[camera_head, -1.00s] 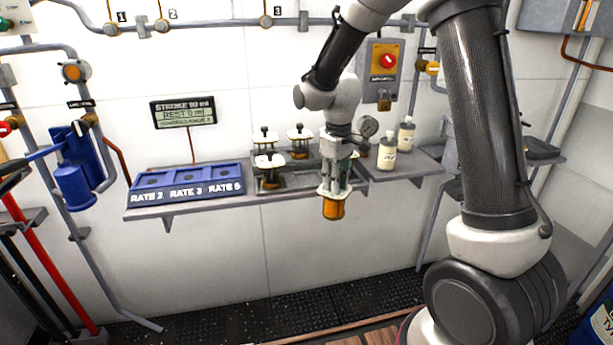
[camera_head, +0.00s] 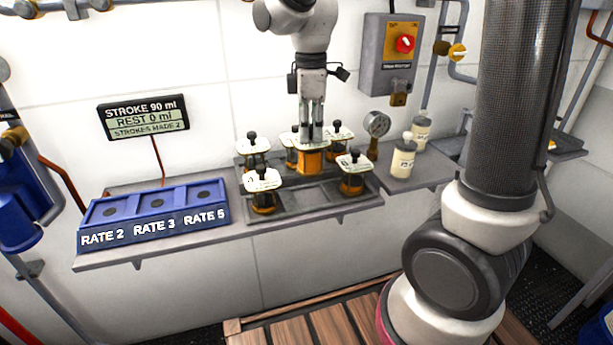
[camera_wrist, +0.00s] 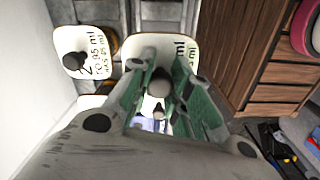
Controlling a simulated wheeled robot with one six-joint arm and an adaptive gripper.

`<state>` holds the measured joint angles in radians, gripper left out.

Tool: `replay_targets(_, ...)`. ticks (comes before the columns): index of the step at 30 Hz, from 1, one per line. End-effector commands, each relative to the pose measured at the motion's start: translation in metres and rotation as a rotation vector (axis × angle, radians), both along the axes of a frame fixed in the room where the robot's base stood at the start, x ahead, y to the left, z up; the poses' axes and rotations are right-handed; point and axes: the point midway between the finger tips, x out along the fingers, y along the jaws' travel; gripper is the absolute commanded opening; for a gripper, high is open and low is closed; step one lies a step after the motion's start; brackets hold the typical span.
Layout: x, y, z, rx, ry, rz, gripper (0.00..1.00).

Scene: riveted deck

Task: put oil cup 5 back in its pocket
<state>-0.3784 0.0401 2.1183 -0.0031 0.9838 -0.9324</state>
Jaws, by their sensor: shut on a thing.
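My gripper (camera_head: 311,138) is shut on the black knob of an oil cup (camera_head: 311,162) with an orange body and white lid. The cup hangs upright over, or in, the middle of the dark grey pocket tray (camera_head: 312,197); I cannot tell whether it touches the bottom. In the wrist view, its white lid (camera_wrist: 150,46) shows beneath my fingers (camera_wrist: 157,85); its number is hidden. Other lidded cups stand in the tray around it: front left (camera_head: 262,189), front right (camera_head: 352,173), back left (camera_head: 252,147), back right (camera_head: 338,135), and one partly hidden behind (camera_head: 290,147).
A blue holder (camera_head: 155,220) marked RATE 2, RATE 3 and RATE 5 sits at the shelf's left. Two pale bottles (camera_head: 403,160) (camera_head: 421,131) and a gauge (camera_head: 376,124) stand right of the tray. A display (camera_head: 144,116) reads REST 0 ml.

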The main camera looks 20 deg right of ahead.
Motion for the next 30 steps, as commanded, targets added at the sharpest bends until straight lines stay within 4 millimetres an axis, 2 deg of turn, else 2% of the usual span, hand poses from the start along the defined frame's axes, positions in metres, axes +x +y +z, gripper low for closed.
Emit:
replay_targets(3,-0.001,0.0,-0.025,-0.002,0.005,0.0,0.0)
replay_targets(15,0.0,0.0,-0.077,-0.001,0.002,-0.002,0.0)
replay_targets(28,0.0,0.0,-0.085,0.0,0.0,-0.002,0.0)
replay_targets(29,0.0,0.0,-0.085,-0.001,0.001,-0.002,0.21)
replay_targets(30,0.0,0.0,-0.085,0.0,0.001,-0.002,0.28)
